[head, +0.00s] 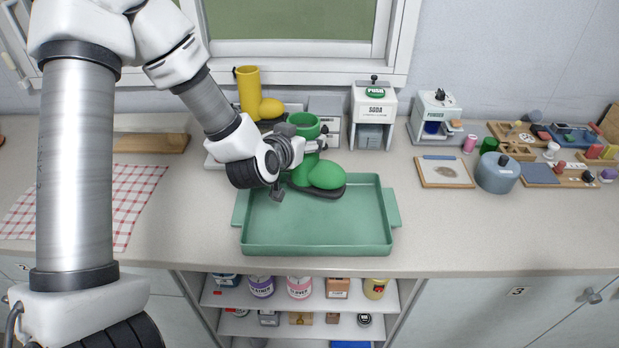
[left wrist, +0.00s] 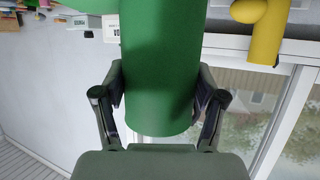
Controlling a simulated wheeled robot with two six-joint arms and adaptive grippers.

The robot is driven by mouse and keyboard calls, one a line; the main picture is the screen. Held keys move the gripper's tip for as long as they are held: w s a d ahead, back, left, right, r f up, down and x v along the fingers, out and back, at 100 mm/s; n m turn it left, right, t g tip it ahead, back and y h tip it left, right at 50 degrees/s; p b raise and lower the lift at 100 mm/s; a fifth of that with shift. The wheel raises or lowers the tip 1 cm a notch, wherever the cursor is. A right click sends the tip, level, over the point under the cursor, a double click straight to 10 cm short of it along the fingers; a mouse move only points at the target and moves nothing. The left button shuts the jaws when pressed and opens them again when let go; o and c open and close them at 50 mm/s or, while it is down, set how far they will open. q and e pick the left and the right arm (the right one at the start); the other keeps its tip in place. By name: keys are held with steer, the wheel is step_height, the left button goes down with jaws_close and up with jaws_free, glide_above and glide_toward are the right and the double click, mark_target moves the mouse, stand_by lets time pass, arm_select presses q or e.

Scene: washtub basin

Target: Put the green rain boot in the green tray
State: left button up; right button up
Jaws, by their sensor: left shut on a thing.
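The green rain boot (head: 325,175) is upright over the back left part of the green tray (head: 318,249), its dark sole at the tray's back edge. I cannot tell whether the sole touches the tray floor. My left gripper (head: 312,146) is shut on the boot's shaft. In the left wrist view the green shaft (left wrist: 160,75) sits between both fingers. The tray is otherwise empty. My right gripper is not in view.
A yellow boot (head: 250,95) stands behind at the back left. A soda dispenser (head: 373,115) and a powder dispenser (head: 434,115) stand at the wall. A grey-blue pot (head: 497,174) and small boards are at the right. A checkered cloth (head: 120,195) lies at the left.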

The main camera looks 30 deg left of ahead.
mark_target(322, 178)
arm_select(q)
step_height(322, 178, down, 5)
steer(key=shift+f, duration=0.25)
steer(key=shift+f, duration=0.15)
steer(key=o, duration=1.8)
